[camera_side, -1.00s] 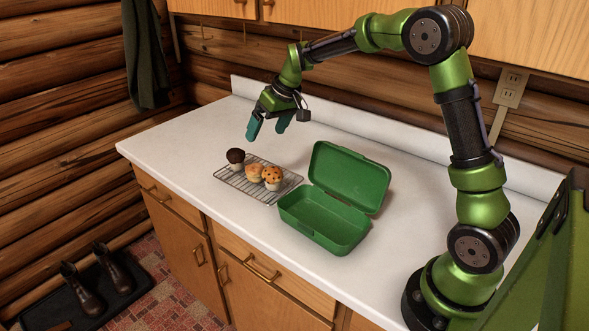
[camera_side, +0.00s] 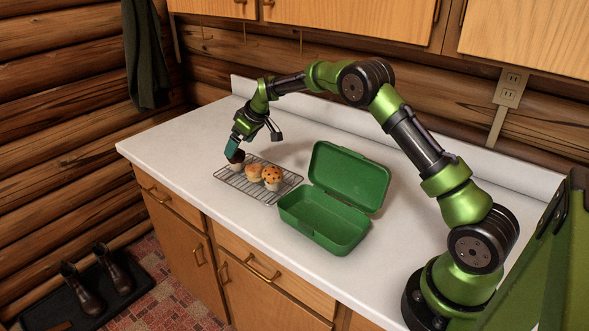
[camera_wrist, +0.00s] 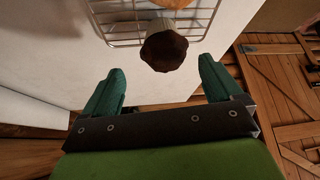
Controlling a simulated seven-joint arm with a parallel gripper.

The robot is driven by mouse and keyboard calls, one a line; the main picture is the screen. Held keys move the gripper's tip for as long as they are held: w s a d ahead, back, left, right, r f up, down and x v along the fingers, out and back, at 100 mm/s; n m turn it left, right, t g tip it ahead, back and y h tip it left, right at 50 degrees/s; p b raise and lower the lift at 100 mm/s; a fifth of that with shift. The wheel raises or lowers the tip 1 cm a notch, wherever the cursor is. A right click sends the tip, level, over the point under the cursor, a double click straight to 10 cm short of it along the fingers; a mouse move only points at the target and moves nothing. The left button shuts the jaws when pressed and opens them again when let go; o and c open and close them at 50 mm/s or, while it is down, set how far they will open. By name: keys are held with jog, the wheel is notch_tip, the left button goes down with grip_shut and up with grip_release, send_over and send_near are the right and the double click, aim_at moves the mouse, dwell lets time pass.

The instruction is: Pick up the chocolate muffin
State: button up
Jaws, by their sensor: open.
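The chocolate muffin (camera_side: 237,160) stands at the left end of a wire cooling rack (camera_side: 229,182). Its dark top also shows in the wrist view (camera_wrist: 163,52), with a bit of paler cup above it. My gripper (camera_side: 234,150) is at the muffin in the side view, a teal finger covering part of its top. In the wrist view my two teal fingers (camera_wrist: 161,80) are spread wide, with the muffin between their lines and just beyond the tips. Nothing is held. I cannot tell the exact height of the fingertips over the muffin.
A plain muffin (camera_side: 254,173) and a chocolate-chip muffin (camera_side: 272,177) stand close together on the rack, right of the chocolate one. An open green lunch box (camera_side: 318,231) with its lid up stands to the right. The counter (camera_side: 185,150) is clear behind and left.

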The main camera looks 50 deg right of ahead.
aim_at(239, 151)
jog(key=f, duration=0.1)
jog(key=w+f, duration=0.1)
jog(key=f, duration=0.1)
jog(key=a+f, duration=0.1)
jog(key=shift+w+f, duration=0.15)
jog(key=shift+f, duration=0.2)
jog(key=shift+w+f, duration=0.25)
jog(key=shift+f, duration=0.1)
jog(key=c, duration=0.6)
